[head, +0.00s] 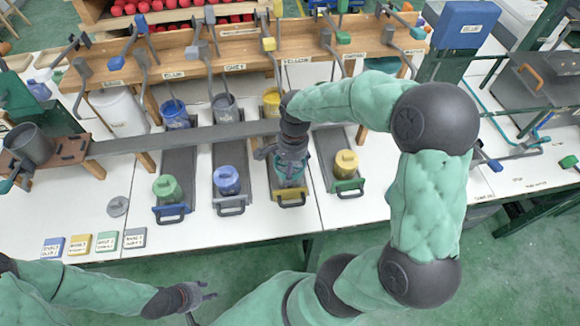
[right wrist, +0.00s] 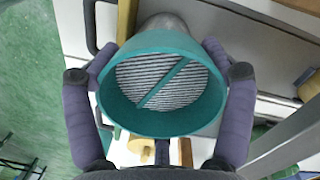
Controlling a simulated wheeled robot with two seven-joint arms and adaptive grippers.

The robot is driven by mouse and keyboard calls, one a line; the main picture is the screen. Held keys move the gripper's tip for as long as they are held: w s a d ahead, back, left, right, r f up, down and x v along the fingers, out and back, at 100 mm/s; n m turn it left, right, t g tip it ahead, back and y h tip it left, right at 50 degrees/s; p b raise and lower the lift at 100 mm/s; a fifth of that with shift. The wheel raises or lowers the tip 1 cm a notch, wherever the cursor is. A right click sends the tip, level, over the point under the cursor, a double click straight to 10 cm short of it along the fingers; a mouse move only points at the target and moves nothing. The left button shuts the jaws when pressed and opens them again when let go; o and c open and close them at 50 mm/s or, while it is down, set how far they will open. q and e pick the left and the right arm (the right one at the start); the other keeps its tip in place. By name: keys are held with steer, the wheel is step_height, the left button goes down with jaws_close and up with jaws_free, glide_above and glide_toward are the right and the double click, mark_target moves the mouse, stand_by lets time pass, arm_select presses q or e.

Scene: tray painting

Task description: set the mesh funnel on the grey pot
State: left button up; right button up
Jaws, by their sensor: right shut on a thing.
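The mesh funnel (right wrist: 163,122), a teal ring with a slatted grey mesh and a diagonal bar, is between the fingers of my right gripper (right wrist: 165,85). In the head view my right gripper (head: 288,160) is shut on it above a tray with a yellow handle, and largely hides it. A grey pot (head: 226,108) stands under the rack, left of the gripper and apart from it. A second dark grey pot (head: 32,145) is on a brown board at far left. A grey cylinder shows behind the funnel in the wrist view; I cannot tell what it is. My left gripper (head: 200,304) is open and empty off the table's front.
A long grey bar (head: 185,137) crosses above the dark trays. A blue pot (head: 176,115) and a yellow pot (head: 272,101) flank the grey pot. Green, blue and yellow lidded pieces stand on trays. Levers hang from the wooden rack (head: 210,48).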

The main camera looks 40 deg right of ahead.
steer(key=shift+f, duration=0.6)
steer(key=o, duration=1)
steer(key=shift+r, duration=0.55)
steer(key=r+p, duration=0.1)
steer(key=r, duration=0.3)
steer(key=r+p, duration=0.1)
steer(key=r, duration=0.3)
steer(key=d+r+p, duration=0.1)
steer(key=r+p, duration=0.1)
steer(key=r, duration=0.2)
steer(key=shift+w+r, duration=0.1)
